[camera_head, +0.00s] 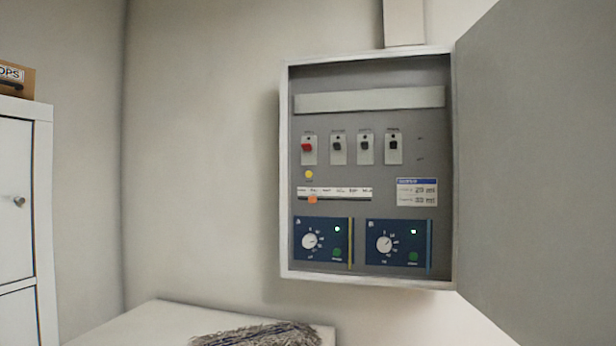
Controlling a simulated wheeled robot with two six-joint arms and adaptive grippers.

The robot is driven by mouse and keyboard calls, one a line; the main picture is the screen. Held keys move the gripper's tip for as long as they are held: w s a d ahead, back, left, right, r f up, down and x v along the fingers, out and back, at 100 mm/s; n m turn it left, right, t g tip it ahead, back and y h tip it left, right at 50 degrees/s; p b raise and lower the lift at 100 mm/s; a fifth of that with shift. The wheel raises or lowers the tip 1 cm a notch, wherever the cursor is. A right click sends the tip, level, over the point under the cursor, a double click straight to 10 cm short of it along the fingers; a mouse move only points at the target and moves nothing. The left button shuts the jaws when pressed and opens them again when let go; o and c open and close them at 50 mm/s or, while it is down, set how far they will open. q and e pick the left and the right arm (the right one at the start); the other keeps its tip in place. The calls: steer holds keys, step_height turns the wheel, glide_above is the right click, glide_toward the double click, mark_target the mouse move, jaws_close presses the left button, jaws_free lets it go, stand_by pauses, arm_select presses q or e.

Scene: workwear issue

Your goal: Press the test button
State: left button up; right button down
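An open wall cabinet (286,200) hangs at right of centre. Inside, a small round yellow button (309,174) sits below the leftmost switch, which has a red lever (307,147). The label under the yellow button is too small to read, so I cannot tell if it is the test button. Lower down are two blue modules, the left one (303,258) and the right one (376,262). Each has a white dial, a lit green lamp and a round green button: left (337,253), right (413,257). Neither of my grippers is in view.
The cabinet's grey door (535,150) stands open at the right. A white surface (150,325) with a grey shaggy item (260,335) lies below. A white locker (18,200) with a cardboard box (22,80) stands at left. The space before the cabinet is clear.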

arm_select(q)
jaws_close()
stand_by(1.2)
